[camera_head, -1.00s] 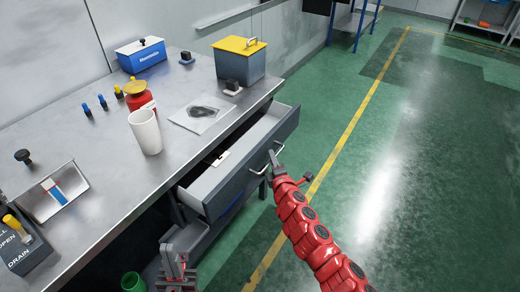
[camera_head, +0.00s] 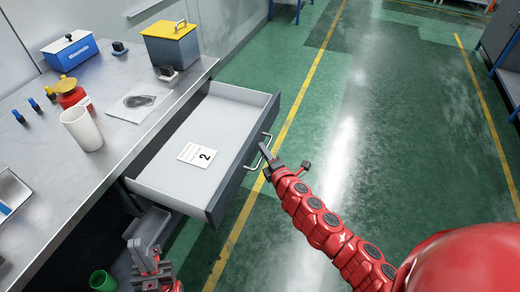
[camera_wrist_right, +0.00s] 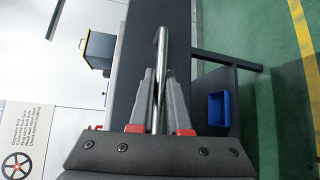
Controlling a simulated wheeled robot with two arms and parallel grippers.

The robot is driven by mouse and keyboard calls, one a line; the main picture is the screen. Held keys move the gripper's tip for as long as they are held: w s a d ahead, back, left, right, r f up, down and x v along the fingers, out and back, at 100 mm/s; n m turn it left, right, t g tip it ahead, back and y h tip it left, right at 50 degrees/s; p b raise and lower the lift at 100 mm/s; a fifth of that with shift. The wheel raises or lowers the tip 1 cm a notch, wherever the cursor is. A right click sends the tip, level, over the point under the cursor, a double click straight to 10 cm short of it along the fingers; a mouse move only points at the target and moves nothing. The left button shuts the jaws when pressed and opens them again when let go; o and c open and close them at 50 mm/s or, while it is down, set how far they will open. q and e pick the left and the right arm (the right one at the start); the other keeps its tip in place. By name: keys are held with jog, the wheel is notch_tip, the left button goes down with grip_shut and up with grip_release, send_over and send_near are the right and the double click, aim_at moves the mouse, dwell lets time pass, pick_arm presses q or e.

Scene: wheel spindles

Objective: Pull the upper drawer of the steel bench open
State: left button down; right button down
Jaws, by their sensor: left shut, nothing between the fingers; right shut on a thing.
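The upper drawer (camera_head: 175,170) of the steel bench (camera_head: 75,185) stands well out from under the bench top. Its light grey inside shows a white card marked 2 (camera_head: 196,155). My right gripper (camera_head: 266,160) is at the drawer's dark front and is shut on the bar handle (camera_head: 258,153). In the right wrist view the handle (camera_wrist_right: 160,75) runs between the two fingers (camera_wrist_right: 157,105). My left gripper (camera_head: 145,262) is shut and empty, low in front of the bench, left of the drawer's near corner.
On the bench top are a white cup (camera_head: 82,129), a red container (camera_head: 70,92), a blue box (camera_head: 70,52) and a yellow-lidded box (camera_head: 171,44). A green bin (camera_head: 103,281) is below, near my left gripper. The green floor (camera_head: 400,130) right of the drawer is clear.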

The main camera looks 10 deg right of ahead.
jog(key=shift+d, duration=0.1)
jog(key=c, duration=0.9)
grip_release()
jog(key=s+d+r+p, duration=0.1)
jog(key=s+d+r, duration=0.1)
jog(key=s, duration=1.5)
jog(key=shift+d+r, duration=0.2)
jog(key=shift+d, duration=0.05)
